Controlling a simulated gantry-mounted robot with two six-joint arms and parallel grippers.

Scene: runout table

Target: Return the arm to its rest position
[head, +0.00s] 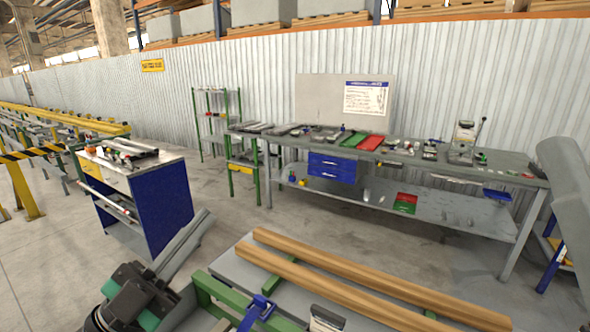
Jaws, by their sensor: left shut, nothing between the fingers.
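My left gripper (204,218) is at the lower left, with a black and green body and two long grey fingers. The fingers point up and to the right and lie close together, shut with nothing between them. In the picture it is between the blue cabinet and the runout table (232,268), left of the table's green frame.
Two long wooden beams (385,280) lie across the runout table, near a blue clamp (258,308). A blue cabinet (155,205) with tools on top stands at the left. A long workbench (400,158) stands behind. Open floor lies between them.

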